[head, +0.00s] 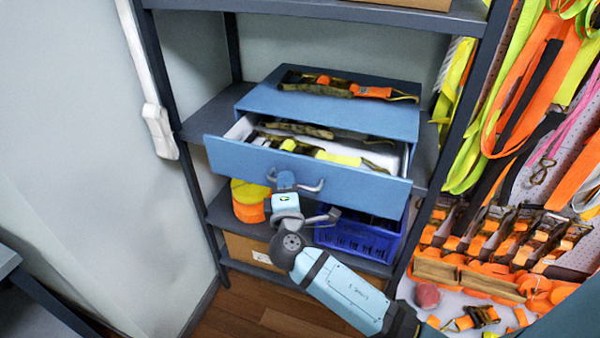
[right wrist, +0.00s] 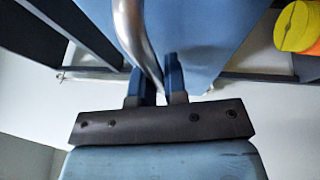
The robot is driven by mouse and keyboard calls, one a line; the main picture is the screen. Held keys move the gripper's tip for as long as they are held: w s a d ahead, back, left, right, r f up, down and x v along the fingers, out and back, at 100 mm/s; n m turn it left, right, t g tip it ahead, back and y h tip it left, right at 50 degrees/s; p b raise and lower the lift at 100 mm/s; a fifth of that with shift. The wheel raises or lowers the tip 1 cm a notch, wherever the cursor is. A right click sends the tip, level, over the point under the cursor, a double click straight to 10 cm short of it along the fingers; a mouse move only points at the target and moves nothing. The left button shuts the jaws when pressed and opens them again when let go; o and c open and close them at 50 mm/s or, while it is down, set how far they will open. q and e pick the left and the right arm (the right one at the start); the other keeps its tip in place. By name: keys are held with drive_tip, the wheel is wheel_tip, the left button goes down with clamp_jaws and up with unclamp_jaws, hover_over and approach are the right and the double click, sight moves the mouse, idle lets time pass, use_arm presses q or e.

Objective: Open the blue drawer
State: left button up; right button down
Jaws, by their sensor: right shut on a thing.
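The blue drawer (head: 350,181) sticks out of a blue cabinet (head: 300,100) on a shelf in the head view. Its white inside shows, with several ratchet straps (head: 320,154) lying in it. A curved metal handle (head: 310,186) is on the drawer front. My right gripper (head: 284,180) is at the left part of this handle. In the right wrist view, my right gripper (right wrist: 158,88) has its two fingers closed around the handle bar (right wrist: 136,40). The drawer front (right wrist: 205,45) fills the upper middle there. My left gripper is not in view.
Dark shelf uprights (head: 195,210) stand on both sides of the cabinet. A strap (head: 345,87) lies on the cabinet top. A blue crate (head: 360,236) and an orange-yellow roll (head: 250,200) are on the shelf below. A pegboard with hanging straps (head: 530,90) is at the right.

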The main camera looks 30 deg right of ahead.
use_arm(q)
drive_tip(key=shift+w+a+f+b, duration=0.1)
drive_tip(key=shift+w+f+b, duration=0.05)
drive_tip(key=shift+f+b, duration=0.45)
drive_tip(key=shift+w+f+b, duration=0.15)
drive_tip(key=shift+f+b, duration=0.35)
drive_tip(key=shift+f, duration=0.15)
use_arm(e)
drive_tip(key=s+a, duration=0.6)
drive_tip(key=a, duration=0.2)
drive_tip(key=shift+s, duration=0.4)
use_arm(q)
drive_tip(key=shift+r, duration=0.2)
use_arm(e)
drive_tip(key=c, duration=1.5)
unclamp_jaws()
drive_tip(key=shift+o, duration=0.2)
